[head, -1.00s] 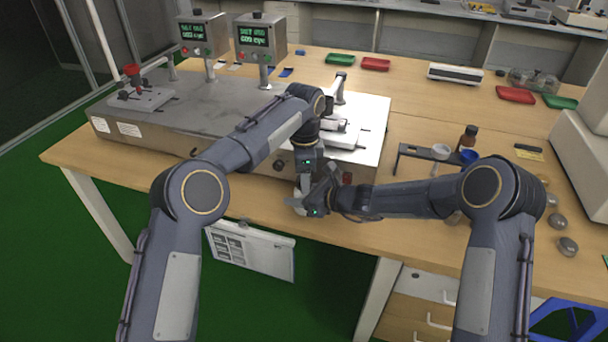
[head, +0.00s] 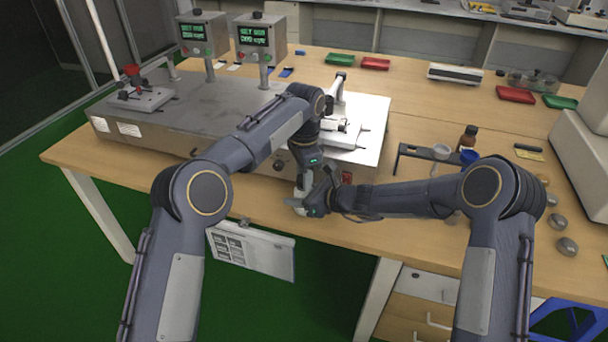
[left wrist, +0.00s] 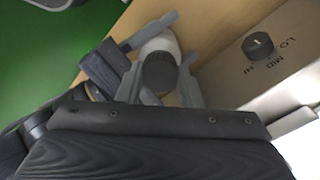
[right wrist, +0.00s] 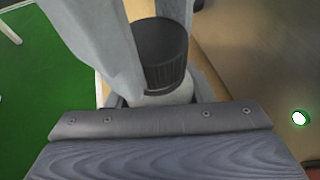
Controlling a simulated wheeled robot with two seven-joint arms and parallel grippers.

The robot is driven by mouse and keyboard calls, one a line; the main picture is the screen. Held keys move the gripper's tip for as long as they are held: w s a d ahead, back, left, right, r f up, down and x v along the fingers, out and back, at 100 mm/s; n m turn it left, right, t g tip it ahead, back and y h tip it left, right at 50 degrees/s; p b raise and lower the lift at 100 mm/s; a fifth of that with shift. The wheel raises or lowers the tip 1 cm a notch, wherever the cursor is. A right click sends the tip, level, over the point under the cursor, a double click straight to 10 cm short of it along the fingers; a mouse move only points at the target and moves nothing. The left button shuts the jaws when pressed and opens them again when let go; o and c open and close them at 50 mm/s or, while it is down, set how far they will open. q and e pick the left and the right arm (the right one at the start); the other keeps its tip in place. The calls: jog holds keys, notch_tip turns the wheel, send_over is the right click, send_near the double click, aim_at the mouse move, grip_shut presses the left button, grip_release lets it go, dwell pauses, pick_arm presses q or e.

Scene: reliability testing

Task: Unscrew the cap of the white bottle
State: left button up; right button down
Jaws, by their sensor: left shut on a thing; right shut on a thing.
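The white bottle (left wrist: 162,43) stands between my two grippers at the table's front edge, and its body also shows low in the right wrist view (right wrist: 170,97). Its ribbed black cap (right wrist: 160,45) sits on its top and also shows in the left wrist view (left wrist: 160,73). My left gripper (head: 303,186) reaches down from above and its fingers are shut on the cap. My right gripper (head: 312,203) comes in from the right and is shut around the bottle's body. In the head view the grippers hide most of the bottle. I cannot see the cap's threads.
A metal test machine (head: 160,128) with two display boxes (head: 263,38) stands right behind the grippers. A small dark rack (head: 425,157), a brown bottle (head: 467,137) and a blue cup (head: 469,156) are to the right. The table edge is close in front.

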pick_arm(q)
jog(key=o, duration=1.1)
jog(key=shift+c, duration=0.2)
notch_tip(320, 180, up, 4)
jog(key=shift+r, duration=0.2)
jog(key=shift+c, duration=0.2)
jog(key=shift+r, duration=0.1)
jog(key=shift+c, duration=1.2)
jog(key=shift+a+r, duration=0.2)
jog(key=shift+r, duration=0.05)
jog(key=shift+w+r+n, duration=0.1)
jog(key=shift+r+n, duration=0.2)
jog(key=shift+r, duration=0.1)
jog(key=shift+d+r, duration=0.2)
jog(key=shift+r, duration=0.7)
jog(key=shift+f, duration=3.9)
